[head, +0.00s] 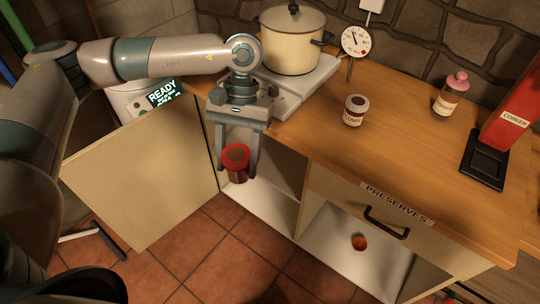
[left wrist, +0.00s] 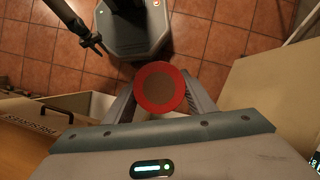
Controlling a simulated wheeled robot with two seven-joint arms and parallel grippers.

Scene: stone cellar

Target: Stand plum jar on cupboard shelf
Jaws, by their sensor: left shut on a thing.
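My left gripper (head: 238,168) is shut on a jar with a red lid (head: 236,153), held upright in front of the open cupboard. The lid shows from above in the left wrist view (left wrist: 160,87), between the fingers; no label on this jar is readable. Another jar (head: 353,110), with a pale label that seems to read "PLUMS", stands on the worktop. The open cupboard (head: 262,207) has a pale inside, partly hidden by my gripper. My right gripper (left wrist: 93,42) shows small in the left wrist view, away from the jar; its opening is unclear.
The cupboard door (head: 145,170) stands open to the left. A drawer marked PRESERVES (head: 365,203) is right of the opening, with a small orange-brown thing (head: 359,242) below it. A pot (head: 292,42), pink-capped bottle (head: 451,93) and red corker (head: 512,112) stand on the worktop.

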